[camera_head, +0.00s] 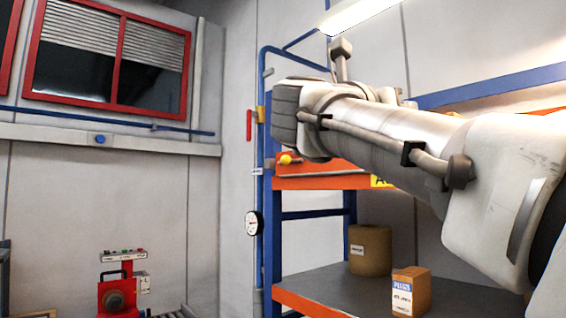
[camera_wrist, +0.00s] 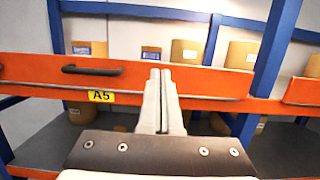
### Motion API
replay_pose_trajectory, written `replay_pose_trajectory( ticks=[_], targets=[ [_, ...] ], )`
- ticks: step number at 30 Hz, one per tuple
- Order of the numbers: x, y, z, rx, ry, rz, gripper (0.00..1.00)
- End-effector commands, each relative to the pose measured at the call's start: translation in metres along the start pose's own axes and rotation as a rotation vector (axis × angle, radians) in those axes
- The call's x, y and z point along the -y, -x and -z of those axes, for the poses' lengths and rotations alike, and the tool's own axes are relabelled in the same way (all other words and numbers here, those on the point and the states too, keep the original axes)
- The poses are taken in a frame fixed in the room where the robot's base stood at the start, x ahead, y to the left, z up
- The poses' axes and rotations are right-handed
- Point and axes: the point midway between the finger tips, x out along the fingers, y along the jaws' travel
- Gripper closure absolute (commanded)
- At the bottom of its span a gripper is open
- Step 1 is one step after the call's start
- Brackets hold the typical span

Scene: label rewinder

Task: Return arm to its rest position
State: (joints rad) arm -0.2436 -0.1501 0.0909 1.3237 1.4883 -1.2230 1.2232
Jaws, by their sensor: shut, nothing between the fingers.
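My gripper (camera_wrist: 160,74) shows in the wrist view with its two pale fingers pressed together and nothing between them. It points at an orange and blue shelf rack (camera_wrist: 215,82), in front of the orange beam with a yellow A5 label (camera_wrist: 100,96). Whether the fingertips touch the beam cannot be told. In the head view my arm reaches from the right edge across to the rack (camera_head: 312,182), raised and stretched out. The fingers are hidden there behind the arm.
A brown drum (camera_head: 370,250) and a carton (camera_head: 411,291) stand on the lower shelf. Several drums and boxes sit on the upper shelf, including one drum (camera_wrist: 187,51). A red machine (camera_head: 117,292) stands at lower left. A gauge (camera_head: 254,223) hangs by blue pipes.

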Motion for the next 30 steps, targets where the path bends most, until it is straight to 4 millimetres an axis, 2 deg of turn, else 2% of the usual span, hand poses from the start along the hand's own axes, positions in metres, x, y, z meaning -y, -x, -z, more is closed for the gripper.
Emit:
replay_pose_trajectory(
  ticks=[5, 8, 12, 16, 20, 23, 24, 26, 30],
  targets=[
    [-0.004, 0.001, -0.006, 0.048, 0.061, -0.033, 1.0],
    [-0.013, 0.005, -0.015, 0.151, 0.2, -0.101, 1.0],
    [-0.04, 0.023, -0.02, 0.359, 0.517, -0.245, 1.0],
    [-0.069, 0.052, 0.001, 0.548, 0.85, -0.389, 1.0],
    [-0.092, 0.087, 0.048, 0.725, 1.192, -0.544, 1.0],
    [-0.101, 0.115, 0.1, 0.853, 1.456, -0.677, 1.0],
    [-0.102, 0.127, 0.124, 0.902, 1.558, -0.735, 1.0],
    [-0.099, 0.145, 0.163, 0.975, 1.71, -0.829, 1.0],
    [-0.073, 0.184, 0.26, 1.137, 2.039, -1.075, 1.0]
  ],
)
